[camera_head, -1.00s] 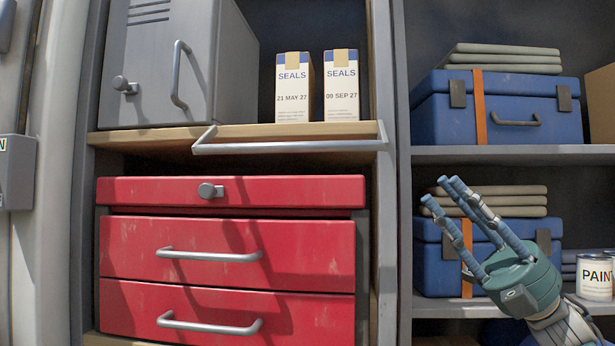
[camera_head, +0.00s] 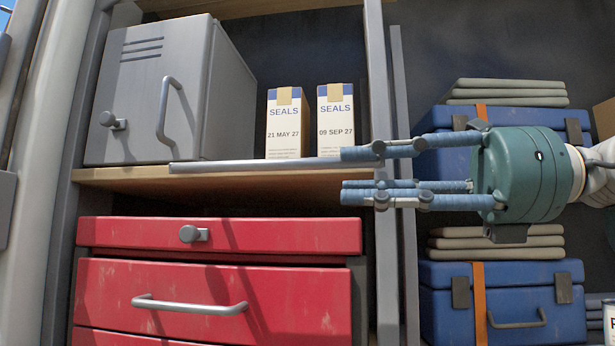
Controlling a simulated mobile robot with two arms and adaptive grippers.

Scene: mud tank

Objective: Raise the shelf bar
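The shelf bar (camera_head: 255,165) is a thin grey metal rail along the front edge of the wooden shelf (camera_head: 130,180). It lies roughly level, low in front of the carton bottoms. My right gripper (camera_head: 343,173) comes in from the right, its blue fingers pointing left and spread apart. The lower fingers are below the bar, with a gap between. I cannot tell whether the upper finger touches the bar. My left gripper is not in view.
Two SEALS cartons (camera_head: 287,125) and a grey metal cabinet (camera_head: 150,95) stand on the shelf. A red drawer unit (camera_head: 220,235) is below it. A grey upright post (camera_head: 385,270) is behind the fingers. Blue cases (camera_head: 520,295) stand on the right.

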